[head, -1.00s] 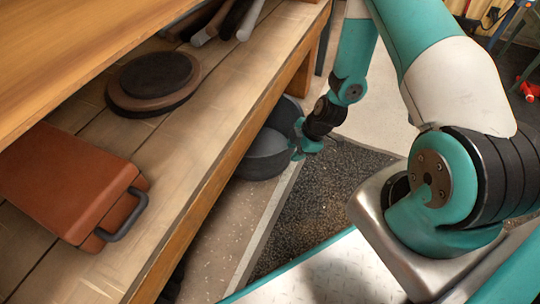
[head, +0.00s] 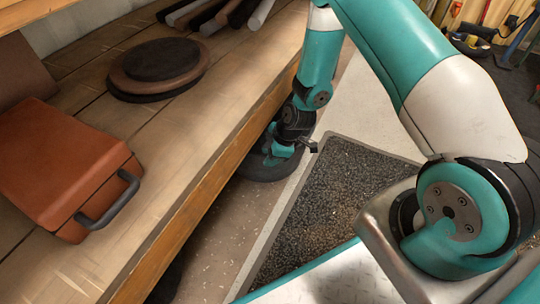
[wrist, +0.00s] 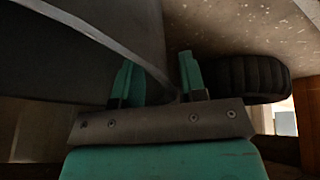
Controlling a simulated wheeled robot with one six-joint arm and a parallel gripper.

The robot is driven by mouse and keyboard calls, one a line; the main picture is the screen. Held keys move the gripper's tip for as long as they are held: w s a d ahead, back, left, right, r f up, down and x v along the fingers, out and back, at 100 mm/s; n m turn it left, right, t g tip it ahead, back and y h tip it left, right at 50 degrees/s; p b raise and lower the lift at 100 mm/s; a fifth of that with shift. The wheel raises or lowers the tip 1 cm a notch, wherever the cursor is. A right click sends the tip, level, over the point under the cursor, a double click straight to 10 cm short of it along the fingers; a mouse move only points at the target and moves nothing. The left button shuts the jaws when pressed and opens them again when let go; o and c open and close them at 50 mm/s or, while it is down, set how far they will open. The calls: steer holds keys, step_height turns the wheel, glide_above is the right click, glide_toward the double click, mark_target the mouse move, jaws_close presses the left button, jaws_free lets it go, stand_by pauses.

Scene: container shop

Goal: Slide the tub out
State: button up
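The tub (head: 262,170) is dark grey and round, and sits on the floor under the bench's front edge. The bench and my arm hide part of it in the head view. In the wrist view its wall and rim (wrist: 80,55) fill the left side. My gripper (wrist: 158,85) is at the tub, low beside the bench. Its two teal fingers stand apart, with the tub's rim running down between them. I cannot tell whether either finger touches the wall. In the head view my gripper (head: 292,149) is small and partly overlaps the tub.
The wooden bench (head: 225,115) bears a brown case (head: 55,165), a round dark disc (head: 160,65) and several rods. A black ribbed round thing (wrist: 245,80) lies right of my fingers in the wrist view. A dark floor mat (head: 320,205) lies beside the bench, with open floor around it.

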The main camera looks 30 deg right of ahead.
jaws_close()
steer(key=shift+w, duration=0.1)
stand_by(1.2)
